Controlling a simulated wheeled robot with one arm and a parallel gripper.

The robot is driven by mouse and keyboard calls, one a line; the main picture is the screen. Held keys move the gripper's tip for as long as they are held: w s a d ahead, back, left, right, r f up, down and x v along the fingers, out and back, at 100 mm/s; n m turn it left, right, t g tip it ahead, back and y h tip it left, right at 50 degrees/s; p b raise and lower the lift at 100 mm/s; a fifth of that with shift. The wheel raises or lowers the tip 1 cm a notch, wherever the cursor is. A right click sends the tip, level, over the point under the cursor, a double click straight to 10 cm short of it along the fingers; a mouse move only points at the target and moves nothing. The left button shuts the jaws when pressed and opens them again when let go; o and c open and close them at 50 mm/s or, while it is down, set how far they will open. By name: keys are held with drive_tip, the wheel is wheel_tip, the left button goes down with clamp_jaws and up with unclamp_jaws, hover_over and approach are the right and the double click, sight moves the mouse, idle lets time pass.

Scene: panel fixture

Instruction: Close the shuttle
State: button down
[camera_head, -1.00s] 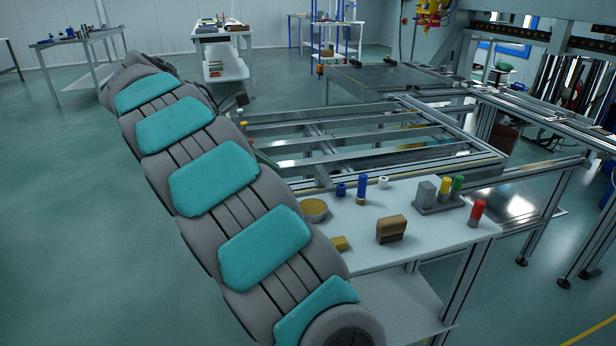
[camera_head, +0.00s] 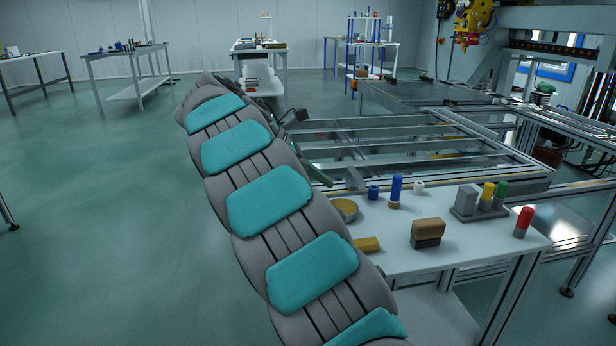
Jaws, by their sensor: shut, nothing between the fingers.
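The panel fixture (camera_head: 425,168) is a metal frame with several parallel crossbars, right of centre beyond the small white table. A flat dark plate (camera_head: 430,94) lies at its far end. I cannot tell which part is the shuttle, or whether it is open or closed. My grey arm with teal pads (camera_head: 268,200) runs from the bottom right up to the upper left and covers the fixture's left edge. My gripper cannot be made out; the far end of the arm bends away. A small dark part (camera_head: 293,117) shows beside the arm near the fixture's far left corner.
The white table (camera_head: 470,251) in front of the fixture holds a brown block (camera_head: 427,229), a blue cylinder (camera_head: 396,190), a red cylinder (camera_head: 523,221) and other small parts. Workbenches stand along the back wall. The floor (camera_head: 110,230) on the left is mostly clear.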

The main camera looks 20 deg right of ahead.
drive_tip(key=shift+s+d+f, duration=0.1)
drive_tip(key=shift+s+d, duration=0.1)
drive_tip(key=shift+d, duration=0.55)
drive_tip(key=shift+s+d+f, duration=0.1)
drive_tip(key=shift+s+d, duration=0.05)
drive_tip(key=shift+d, duration=0.6)
drive_tip(key=shift+s+d, duration=0.2)
drive_tip(key=shift+d, duration=0.55)
drive_tip(key=shift+d, duration=0.1)
